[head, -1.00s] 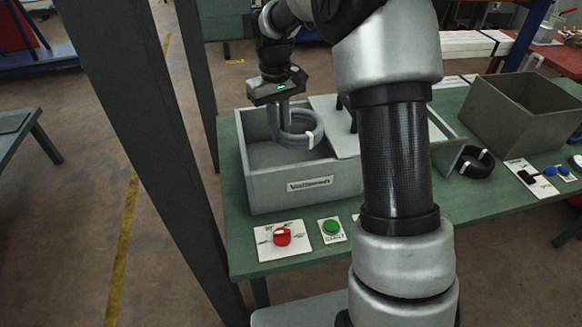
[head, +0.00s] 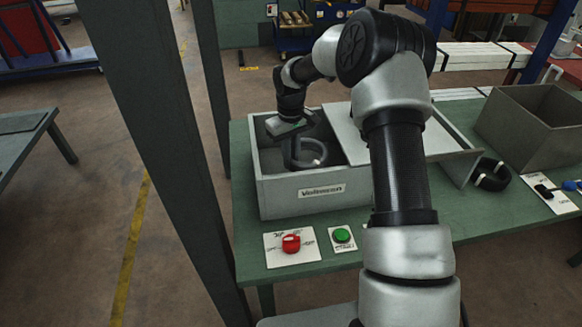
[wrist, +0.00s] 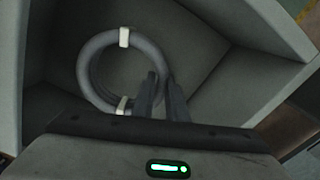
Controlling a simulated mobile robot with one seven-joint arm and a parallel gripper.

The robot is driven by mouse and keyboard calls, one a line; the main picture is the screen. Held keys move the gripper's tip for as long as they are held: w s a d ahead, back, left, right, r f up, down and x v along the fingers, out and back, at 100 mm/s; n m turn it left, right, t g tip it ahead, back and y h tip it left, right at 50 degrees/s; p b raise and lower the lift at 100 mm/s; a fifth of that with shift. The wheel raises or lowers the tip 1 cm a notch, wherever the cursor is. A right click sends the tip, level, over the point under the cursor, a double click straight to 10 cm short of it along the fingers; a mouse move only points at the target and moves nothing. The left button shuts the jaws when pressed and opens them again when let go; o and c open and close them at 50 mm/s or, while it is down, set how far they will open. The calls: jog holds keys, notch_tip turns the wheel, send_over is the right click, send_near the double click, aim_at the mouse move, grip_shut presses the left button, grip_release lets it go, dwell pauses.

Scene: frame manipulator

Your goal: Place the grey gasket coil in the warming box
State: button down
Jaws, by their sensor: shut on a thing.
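The grey gasket coil (head: 309,153) is a ring with white ties. It is inside the open left part of the grey warming box (head: 300,194), which has a name label on its front. My gripper (head: 291,140) reaches down into the box and is shut on the coil's side. In the wrist view the coil (wrist: 88,72) lies left of the fingers (wrist: 162,95), with the box walls around it. I cannot tell whether the coil touches the box floor. A light grey lid panel (head: 350,135) covers the box's right part, partly hidden by my arm.
A black coil (head: 491,174) lies on the green table right of the box. An open grey bin (head: 530,125) stands farther right. A red knob (head: 291,243) and a green button (head: 342,235) sit in front of the box. A dark post (head: 150,130) stands at the left.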

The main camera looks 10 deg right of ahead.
jog(key=shift+f, duration=1.95)
jog(key=shift+f, duration=0.15)
jog(key=c, duration=1.8)
grip_release()
jog(key=shift+o, duration=0.2)
